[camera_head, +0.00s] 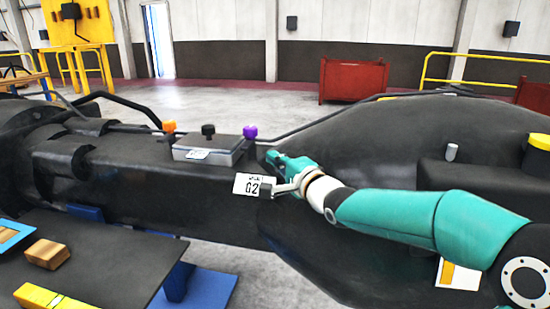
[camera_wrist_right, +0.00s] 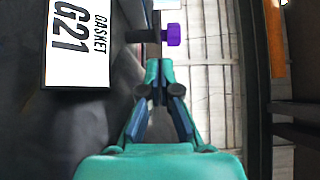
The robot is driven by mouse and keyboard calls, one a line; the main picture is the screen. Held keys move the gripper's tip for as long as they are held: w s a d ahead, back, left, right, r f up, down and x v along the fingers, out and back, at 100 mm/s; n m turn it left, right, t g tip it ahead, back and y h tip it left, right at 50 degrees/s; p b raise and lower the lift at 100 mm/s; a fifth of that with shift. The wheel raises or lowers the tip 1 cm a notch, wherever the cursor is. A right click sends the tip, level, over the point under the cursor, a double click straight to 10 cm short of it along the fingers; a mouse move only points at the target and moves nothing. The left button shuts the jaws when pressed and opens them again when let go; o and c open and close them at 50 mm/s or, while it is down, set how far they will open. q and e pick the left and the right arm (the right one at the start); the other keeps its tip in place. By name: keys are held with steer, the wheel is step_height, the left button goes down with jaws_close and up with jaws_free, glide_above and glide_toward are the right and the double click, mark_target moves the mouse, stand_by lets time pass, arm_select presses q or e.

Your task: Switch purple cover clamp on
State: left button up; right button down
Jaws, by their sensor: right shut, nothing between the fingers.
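The purple clamp knob (camera_head: 250,131) stands at the right end of a grey box (camera_head: 208,147) on the dark casting (camera_head: 120,165). In the right wrist view the purple knob (camera_wrist_right: 173,35) sits on a dark stem just beyond my fingertips. My right gripper (camera_head: 272,158) is just right of and below the knob in the head view, with a gap between them. Its fingers (camera_wrist_right: 160,70) are shut together with nothing between them. My left gripper is not in view.
An orange knob (camera_head: 169,127) and a black knob (camera_head: 208,131) stand along the box. A white G21 gasket label (camera_head: 247,185) is beside my right gripper. A dark table (camera_head: 110,255) with small blocks is at the lower left. Red bins (camera_head: 352,80) stand behind.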

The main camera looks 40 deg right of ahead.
mark_target(241, 148)
steer(key=w, duration=0.2)
steer(key=w+p, duration=0.1)
steer(key=w, duration=0.4)
steer(key=shift+w+d+p, duration=0.3)
steer(key=shift+w, duration=0.1)
steer(key=shift+a, duration=0.15)
steer(key=shift+w+a+f+b, duration=0.15)
steer(key=shift+w+a+b, duration=0.25)
steer(key=shift+a+b, duration=0.6)
steer(key=shift+w+a+b, duration=0.6)
steer(key=shift+w+b, duration=0.1)
steer(key=shift+b, duration=0.65)
steer(key=shift+w, duration=0.1)
steer(key=shift+a, duration=0.1)
